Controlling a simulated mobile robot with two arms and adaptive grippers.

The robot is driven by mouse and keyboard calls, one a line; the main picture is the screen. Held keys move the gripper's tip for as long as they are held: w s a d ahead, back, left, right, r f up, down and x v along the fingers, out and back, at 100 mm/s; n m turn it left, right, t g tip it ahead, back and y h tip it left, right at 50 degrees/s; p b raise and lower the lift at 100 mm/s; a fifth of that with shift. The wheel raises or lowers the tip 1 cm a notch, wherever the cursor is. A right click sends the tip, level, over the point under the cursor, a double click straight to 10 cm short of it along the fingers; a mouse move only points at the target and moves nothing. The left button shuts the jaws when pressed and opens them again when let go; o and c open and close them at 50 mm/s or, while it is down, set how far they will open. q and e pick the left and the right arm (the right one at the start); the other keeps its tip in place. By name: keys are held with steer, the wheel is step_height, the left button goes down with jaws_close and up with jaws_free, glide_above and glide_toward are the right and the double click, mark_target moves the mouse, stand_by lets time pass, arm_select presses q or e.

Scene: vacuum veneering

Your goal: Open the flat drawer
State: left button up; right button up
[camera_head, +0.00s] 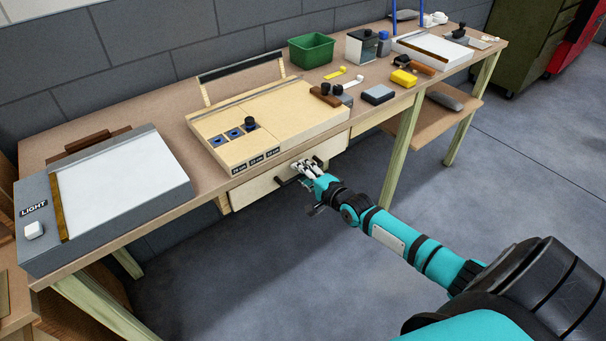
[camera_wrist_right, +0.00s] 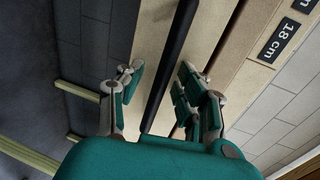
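The flat drawer (camera_head: 258,190) is a shallow pale wooden front under the workbench edge, below the wooden board with the cm labels. It looks shut or nearly so. Its dark bar handle (camera_wrist_right: 174,55) runs between the fingers of my right gripper (camera_wrist_right: 160,80) in the right wrist view. Gaps show on both sides of the bar, so the fingers are open around it, not closed on it. In the head view my right gripper (camera_head: 307,168) is at the drawer front and hides part of the handle. My left gripper is not in view.
The workbench (camera_head: 190,200) carries a light box (camera_head: 120,185) on the left, a green bin (camera_head: 311,51) and small tools. A pale bench leg (camera_head: 400,150) stands right of the drawer. The floor in front is clear.

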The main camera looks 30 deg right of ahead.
jaws_close()
stand_by(0.6)
